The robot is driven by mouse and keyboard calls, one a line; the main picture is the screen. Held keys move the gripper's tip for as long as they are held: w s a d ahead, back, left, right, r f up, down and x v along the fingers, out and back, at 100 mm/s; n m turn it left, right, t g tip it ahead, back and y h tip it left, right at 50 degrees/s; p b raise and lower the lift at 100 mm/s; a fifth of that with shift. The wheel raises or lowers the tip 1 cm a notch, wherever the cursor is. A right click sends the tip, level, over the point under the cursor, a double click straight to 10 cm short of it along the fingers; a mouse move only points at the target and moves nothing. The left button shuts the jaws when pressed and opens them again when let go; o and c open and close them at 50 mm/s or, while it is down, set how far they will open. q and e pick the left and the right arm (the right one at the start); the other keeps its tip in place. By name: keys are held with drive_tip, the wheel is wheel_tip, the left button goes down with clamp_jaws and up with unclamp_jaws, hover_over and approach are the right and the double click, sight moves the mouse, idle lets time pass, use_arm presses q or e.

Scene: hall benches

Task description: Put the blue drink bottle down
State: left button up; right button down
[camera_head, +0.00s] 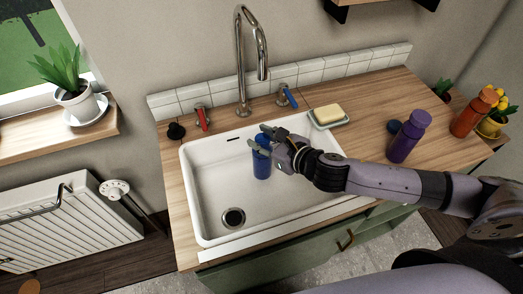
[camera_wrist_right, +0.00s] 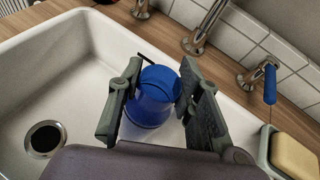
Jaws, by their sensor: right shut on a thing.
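The blue drink bottle (camera_head: 262,168) is upright inside the white sink basin (camera_head: 204,190), towards its back right part. My right gripper (camera_head: 259,139) is shut on the bottle near its top, with a finger on each side. In the right wrist view the bottle (camera_wrist_right: 150,108) sits between the two fingers (camera_wrist_right: 160,72), its blue cap towards the camera. I cannot tell whether its base touches the basin floor. My left gripper is not in view.
A chrome tap (camera_head: 242,60) rises behind the basin, between red (camera_head: 202,118) and blue (camera_head: 288,96) handles. A soap dish (camera_head: 328,119) with yellow soap is at the back right. Purple (camera_head: 408,137) and orange (camera_head: 474,114) bottles stand on the right counter. The basin's left side is clear around the drain (camera_head: 233,218).

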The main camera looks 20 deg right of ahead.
wheel_tip(320, 180, down, 4)
drive_tip(key=shift+f+b, duration=0.1)
drive_tip(key=shift+b, duration=0.25)
drive_tip(key=c, duration=1.2)
unclamp_jaws()
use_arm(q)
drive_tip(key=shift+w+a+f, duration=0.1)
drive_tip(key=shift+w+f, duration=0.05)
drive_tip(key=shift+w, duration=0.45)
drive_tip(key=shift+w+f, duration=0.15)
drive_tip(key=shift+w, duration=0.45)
use_arm(e)
drive_tip(key=shift+o, duration=0.2)
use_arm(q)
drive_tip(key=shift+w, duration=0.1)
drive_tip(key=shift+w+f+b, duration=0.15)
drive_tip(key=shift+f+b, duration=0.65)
use_arm(e)
drive_tip(key=v, duration=1.2)
drive_tip(key=shift+r, duration=0.35)
drive_tip(key=shift+a, duration=0.1)
